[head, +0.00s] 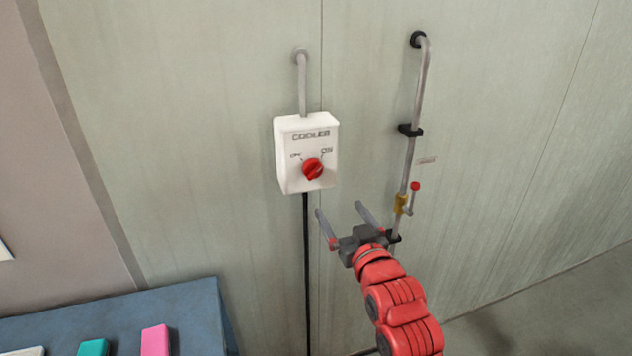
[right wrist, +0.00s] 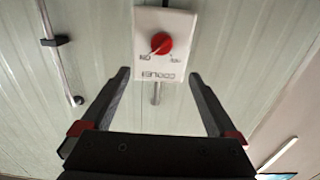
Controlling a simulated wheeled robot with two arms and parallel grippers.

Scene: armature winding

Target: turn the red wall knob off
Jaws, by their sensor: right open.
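The red knob (head: 313,168) sits on the front of a white box labelled COOLER (head: 291,180) on the wall. OFF is printed at its upper left and ON at its upper right. The knob's ridge appears to lean toward ON. My right gripper (head: 340,209) is open and empty, below and right of the box, apart from it. In the right wrist view the picture is upside down; the knob (right wrist: 161,43) shows beyond and between the open fingers (right wrist: 158,76). My left gripper is not in view.
A grey pipe (head: 410,160) with a small red-tipped valve (head: 414,187) runs down the wall at right. A black cable (head: 306,270) hangs below the box. A blue table (head: 200,310) with pink (head: 156,340) and teal (head: 94,348) items stands at lower left.

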